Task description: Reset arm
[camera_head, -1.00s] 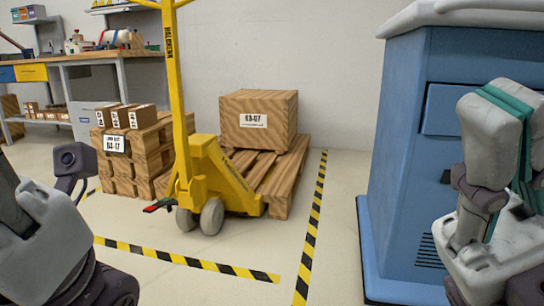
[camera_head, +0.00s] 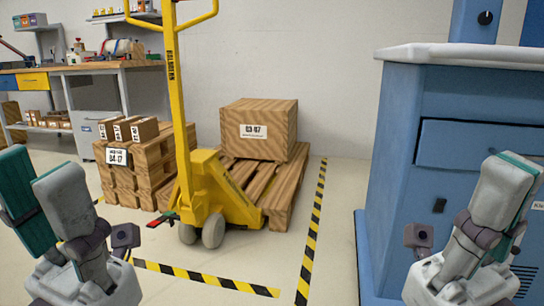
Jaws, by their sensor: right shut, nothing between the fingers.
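My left gripper (camera_head: 38,165) is at the lower left in the head view. Its fingers point up and stand apart, with a wide teal pad face showing on the left finger; it is empty. My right gripper (camera_head: 512,165) is at the lower right, in front of the blue cabinet (camera_head: 400,150). Its fingers point up, are together and hold nothing, with a thin teal edge showing between them. The lower parts of both arms are out of the frame.
A yellow pallet jack (camera_head: 215,190) stands at a wooden pallet (camera_head: 285,190) bearing a wooden box (camera_head: 258,130). Stacked crates (camera_head: 150,170) and a workbench (camera_head: 75,67) are further left. Yellow-black floor tape (camera_head: 310,240) runs between jack and cabinet; the floor there is clear.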

